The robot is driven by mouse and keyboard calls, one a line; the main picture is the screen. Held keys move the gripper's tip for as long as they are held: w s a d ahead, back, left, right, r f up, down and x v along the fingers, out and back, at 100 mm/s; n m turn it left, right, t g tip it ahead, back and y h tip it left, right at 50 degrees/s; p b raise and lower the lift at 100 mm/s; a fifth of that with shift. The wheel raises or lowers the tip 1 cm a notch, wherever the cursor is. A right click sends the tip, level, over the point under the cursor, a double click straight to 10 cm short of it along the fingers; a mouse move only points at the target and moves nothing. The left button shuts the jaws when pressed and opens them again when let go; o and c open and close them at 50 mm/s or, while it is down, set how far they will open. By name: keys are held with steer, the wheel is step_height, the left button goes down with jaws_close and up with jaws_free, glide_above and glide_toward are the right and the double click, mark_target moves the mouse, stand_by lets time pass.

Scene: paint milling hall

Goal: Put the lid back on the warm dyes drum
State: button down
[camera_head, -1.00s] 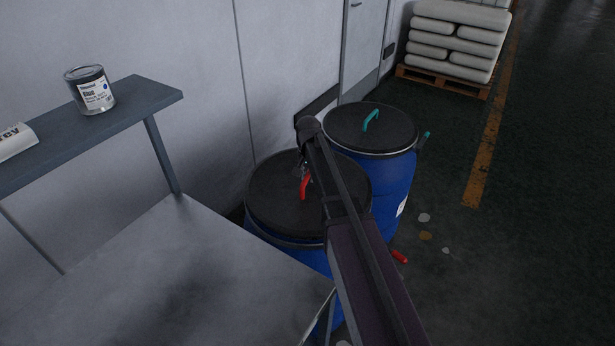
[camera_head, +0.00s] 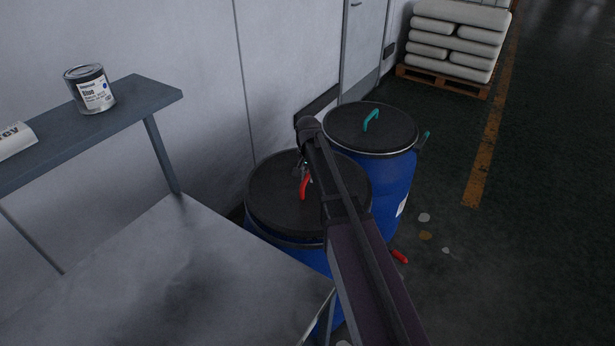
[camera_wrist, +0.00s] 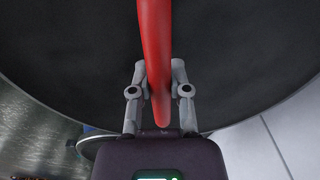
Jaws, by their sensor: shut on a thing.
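A black round lid (camera_head: 275,205) with a red handle (camera_head: 305,186) sits over the top of the nearer blue drum (camera_head: 322,262). Whether it is fully seated cannot be told, as my arm hides its right side. My gripper (camera_head: 304,174) is at the red handle, mostly hidden behind my arm in the head view. In the wrist view my gripper (camera_wrist: 160,80) has a finger on each side of the red handle (camera_wrist: 155,40) and is shut on it, with the black lid (camera_wrist: 80,50) beyond.
A second blue drum (camera_head: 392,185) with a black lid and teal handle (camera_head: 371,120) stands close behind. A pallet of white sacks (camera_head: 455,42) stands at the back. Floor at right is mostly clear.

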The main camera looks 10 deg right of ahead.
mark_target(308, 184)
steer(key=shift+f, duration=0.25)
steer(key=shift+f+b, duration=0.3)
steer(key=shift+b, duration=0.2)
steer(key=shift+f+b, duration=1.05)
steer(key=shift+f, duration=0.05)
stand_by(1.0)
steer(key=c, duration=0.5)
jaws_free()
steer(key=shift+r, duration=0.15)
